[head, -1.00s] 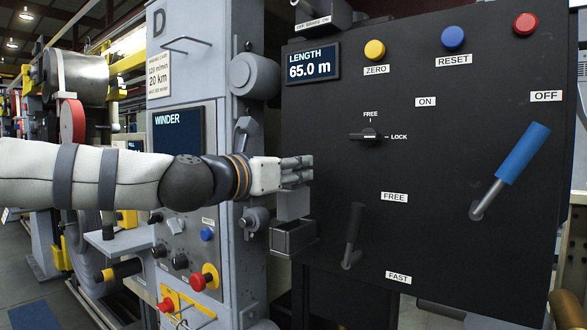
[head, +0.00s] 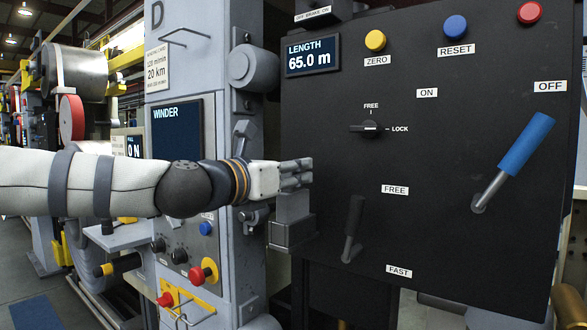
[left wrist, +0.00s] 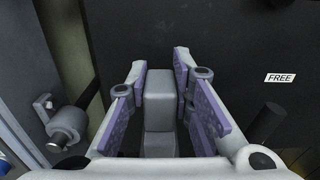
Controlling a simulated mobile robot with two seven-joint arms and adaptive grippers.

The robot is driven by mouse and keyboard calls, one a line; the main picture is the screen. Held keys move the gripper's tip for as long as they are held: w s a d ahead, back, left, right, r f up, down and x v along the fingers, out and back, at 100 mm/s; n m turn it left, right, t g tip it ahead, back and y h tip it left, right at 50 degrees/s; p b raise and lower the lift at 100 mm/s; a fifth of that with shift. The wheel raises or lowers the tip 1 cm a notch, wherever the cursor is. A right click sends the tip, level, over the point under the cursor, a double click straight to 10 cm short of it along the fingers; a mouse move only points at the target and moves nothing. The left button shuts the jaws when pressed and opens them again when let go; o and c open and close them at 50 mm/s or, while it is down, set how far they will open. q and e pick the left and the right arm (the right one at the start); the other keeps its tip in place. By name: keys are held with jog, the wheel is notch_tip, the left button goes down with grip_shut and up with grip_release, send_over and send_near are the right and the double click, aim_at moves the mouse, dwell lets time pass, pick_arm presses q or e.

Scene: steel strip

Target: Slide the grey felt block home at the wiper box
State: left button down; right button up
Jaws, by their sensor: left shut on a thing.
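The grey felt block (head: 293,205) is held upright in my left gripper (head: 308,172), whose fingers are shut on its upper part. The wiper box (head: 290,236) is a dark grey box beside the grey machine column. The block's lower end meets the top of the box; I cannot tell how far inside it sits. In the left wrist view the block (left wrist: 158,92) stands between the purple finger pads of my left gripper (left wrist: 160,80). The box is hard to make out there. My right gripper is not in view.
A black panel stands close on the right, with a blue-handled lever (head: 525,144), a black lever (head: 354,217) and a small rotary switch (head: 371,128). The winder cabinet (head: 180,235) with knobs and a red button is at the left.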

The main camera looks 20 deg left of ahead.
aim_at(293, 189)
pick_arm(q)
jog(key=shift+f, duration=0.6)
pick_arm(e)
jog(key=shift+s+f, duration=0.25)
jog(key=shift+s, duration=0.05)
pick_arm(q)
jog(key=shift+f, duration=0.35)
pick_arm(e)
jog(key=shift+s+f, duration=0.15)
pick_arm(q)
jog(key=shift+f+b, duration=0.6)
jog(key=shift+f, duration=0.2)
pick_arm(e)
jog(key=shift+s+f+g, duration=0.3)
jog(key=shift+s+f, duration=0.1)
pick_arm(q)
jog(key=c, duration=1.3)
grip_release()
jog(key=shift+r, duration=0.1)
jog(key=shift+c, duration=0.2)
jog(key=v, duration=1.2)
